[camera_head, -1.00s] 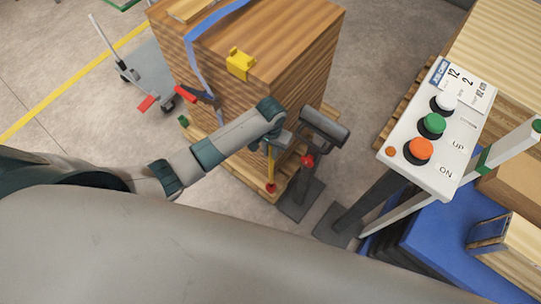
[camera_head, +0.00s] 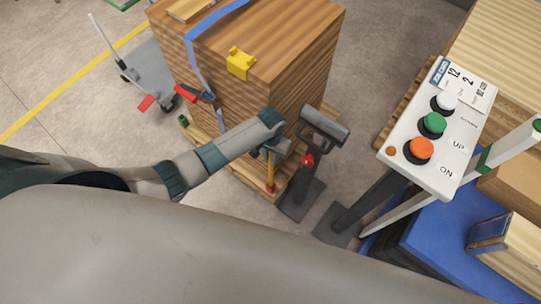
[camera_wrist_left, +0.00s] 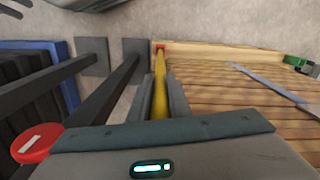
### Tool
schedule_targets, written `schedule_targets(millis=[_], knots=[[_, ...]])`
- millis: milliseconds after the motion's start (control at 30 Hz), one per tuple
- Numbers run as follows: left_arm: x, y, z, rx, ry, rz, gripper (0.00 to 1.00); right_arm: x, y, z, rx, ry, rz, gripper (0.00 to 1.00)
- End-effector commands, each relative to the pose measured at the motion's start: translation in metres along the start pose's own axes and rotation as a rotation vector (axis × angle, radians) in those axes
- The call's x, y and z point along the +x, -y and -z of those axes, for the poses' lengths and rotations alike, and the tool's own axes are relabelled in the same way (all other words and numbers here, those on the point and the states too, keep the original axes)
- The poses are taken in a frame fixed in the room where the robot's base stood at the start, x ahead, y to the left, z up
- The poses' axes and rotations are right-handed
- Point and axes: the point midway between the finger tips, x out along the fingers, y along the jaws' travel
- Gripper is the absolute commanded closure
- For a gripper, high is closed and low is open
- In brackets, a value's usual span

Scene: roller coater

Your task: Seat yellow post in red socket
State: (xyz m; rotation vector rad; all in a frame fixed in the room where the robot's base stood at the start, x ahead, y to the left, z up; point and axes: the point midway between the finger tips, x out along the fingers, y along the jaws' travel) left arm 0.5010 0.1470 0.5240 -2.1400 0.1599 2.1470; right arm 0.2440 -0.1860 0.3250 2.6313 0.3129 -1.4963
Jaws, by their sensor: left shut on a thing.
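My left gripper (camera_head: 275,149) is shut on the yellow post (camera_head: 270,172), which stands roughly upright below it. In the left wrist view the post (camera_wrist_left: 159,80) runs away between the two fingers (camera_wrist_left: 160,98). The red socket (camera_head: 269,188) sits low at the pallet's near corner, beside the wooden stack. It also shows in the left wrist view (camera_wrist_left: 161,46), at the post's far end. The post's lower end meets the red socket in both views. I cannot tell how deep it is inside. My right gripper is not in view.
The strapped wooden stack (camera_head: 300,88) stands close to the gripper. A dark pedestal (camera_head: 325,130) with a red button (camera_head: 307,160) stands close at the right. A white control panel (camera_head: 440,165) is further right. Open floor (camera_head: 75,110) lies at the left.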

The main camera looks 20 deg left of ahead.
Motion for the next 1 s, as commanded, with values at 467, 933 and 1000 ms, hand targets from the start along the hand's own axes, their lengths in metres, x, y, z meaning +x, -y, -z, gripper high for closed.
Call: schedule_targets(millis=[467, 933, 1000], knots=[[0.004, 0.0, 0.0, 0.0, 0.001, 0.0, 0.65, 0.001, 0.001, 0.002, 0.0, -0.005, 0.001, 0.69], [-0.011, 0.0, 0.0, 0.002, -0.001, 0.0, 0.65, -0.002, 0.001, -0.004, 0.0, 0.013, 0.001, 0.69], [-0.019, -0.001, 0.001, 0.002, -0.001, -0.001, 0.65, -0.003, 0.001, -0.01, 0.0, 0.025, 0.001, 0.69]])
